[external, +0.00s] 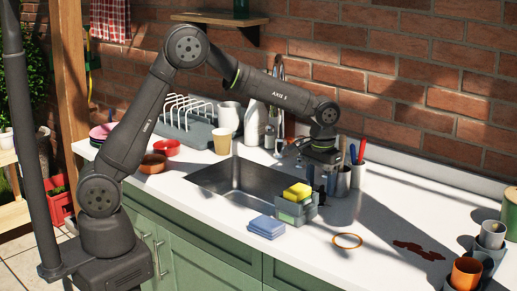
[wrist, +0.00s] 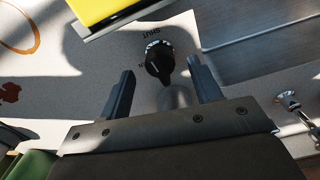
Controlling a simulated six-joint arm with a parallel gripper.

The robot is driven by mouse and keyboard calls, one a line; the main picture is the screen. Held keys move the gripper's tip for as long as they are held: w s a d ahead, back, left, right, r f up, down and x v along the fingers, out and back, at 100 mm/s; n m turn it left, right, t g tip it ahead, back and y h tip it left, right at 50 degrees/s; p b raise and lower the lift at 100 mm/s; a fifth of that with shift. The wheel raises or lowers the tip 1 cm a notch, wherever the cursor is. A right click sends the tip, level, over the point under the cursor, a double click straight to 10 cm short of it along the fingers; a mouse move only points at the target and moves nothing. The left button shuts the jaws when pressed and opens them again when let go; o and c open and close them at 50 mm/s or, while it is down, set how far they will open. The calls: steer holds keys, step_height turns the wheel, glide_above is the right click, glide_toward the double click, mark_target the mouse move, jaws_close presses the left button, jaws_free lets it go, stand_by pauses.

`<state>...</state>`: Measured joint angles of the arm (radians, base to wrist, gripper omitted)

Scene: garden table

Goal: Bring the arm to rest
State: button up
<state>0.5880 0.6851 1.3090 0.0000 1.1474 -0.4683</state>
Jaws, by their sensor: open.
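My arm reaches over the sink from the left, and my gripper (external: 322,172) points down over the counter just behind the sponge caddy. In the wrist view my gripper (wrist: 160,68) is open, with its two dark fingers spread wide. A black knob (wrist: 159,62) shows between and beyond the fingertips, with the word SHUT printed beside it. The fingers are apart from the knob, and nothing is held. I cannot tell the height of the fingertips above the counter.
A yellow sponge (external: 297,191) sits in a grey caddy beside the sink (external: 225,178). Cups with pens (external: 357,174) stand close right of my gripper. Blue cloths (external: 266,226), an orange ring (external: 347,240) and a brown stain (external: 418,250) lie on the counter. Cups (external: 466,272) stand front right.

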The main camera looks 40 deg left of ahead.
steer(key=shift+n, duration=0.5)
